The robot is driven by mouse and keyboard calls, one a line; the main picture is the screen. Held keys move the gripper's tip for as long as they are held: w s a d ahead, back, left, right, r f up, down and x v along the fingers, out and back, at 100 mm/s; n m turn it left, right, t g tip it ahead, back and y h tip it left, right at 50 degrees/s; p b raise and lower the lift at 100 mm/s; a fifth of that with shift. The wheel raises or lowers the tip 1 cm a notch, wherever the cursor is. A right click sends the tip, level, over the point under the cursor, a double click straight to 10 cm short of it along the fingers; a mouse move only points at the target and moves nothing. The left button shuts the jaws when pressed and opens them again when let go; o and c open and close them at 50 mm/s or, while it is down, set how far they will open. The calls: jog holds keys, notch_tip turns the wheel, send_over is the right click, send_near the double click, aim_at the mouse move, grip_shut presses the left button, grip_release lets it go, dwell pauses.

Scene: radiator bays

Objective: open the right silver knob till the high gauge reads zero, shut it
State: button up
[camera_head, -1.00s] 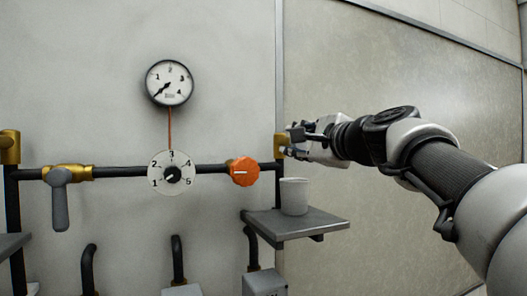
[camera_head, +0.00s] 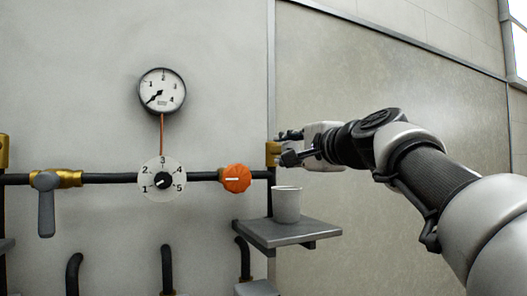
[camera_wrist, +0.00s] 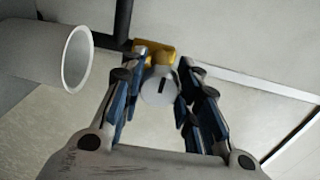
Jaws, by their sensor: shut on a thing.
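The silver knob (camera_wrist: 158,88), a pale round disc with a dark slot, sits on a brass fitting (camera_wrist: 154,54) at the pipe's right end. My gripper (camera_wrist: 160,95) is shut on it, one finger on each side. In the head view my gripper (camera_head: 285,147) is at the brass fitting (camera_head: 272,154), and its fingers hide most of the knob. The high gauge (camera_head: 162,91) is a round white dial with a black rim, above the pipe. Its needle points to the lower left, below the 1, around the scale's low end.
A white cup (camera_head: 286,205) stands on a grey shelf (camera_head: 290,234) just below my gripper; it also shows in the wrist view (camera_wrist: 78,58). Along the pipe are an orange knob (camera_head: 236,178), a numbered dial (camera_head: 162,180) and a grey lever (camera_head: 46,212).

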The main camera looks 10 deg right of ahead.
jog(key=o, duration=1)
jog(key=shift+o, duration=0.2)
jog(key=shift+s, duration=0.1)
jog(key=v, duration=0.7)
jog(key=shift+s, duration=0.2)
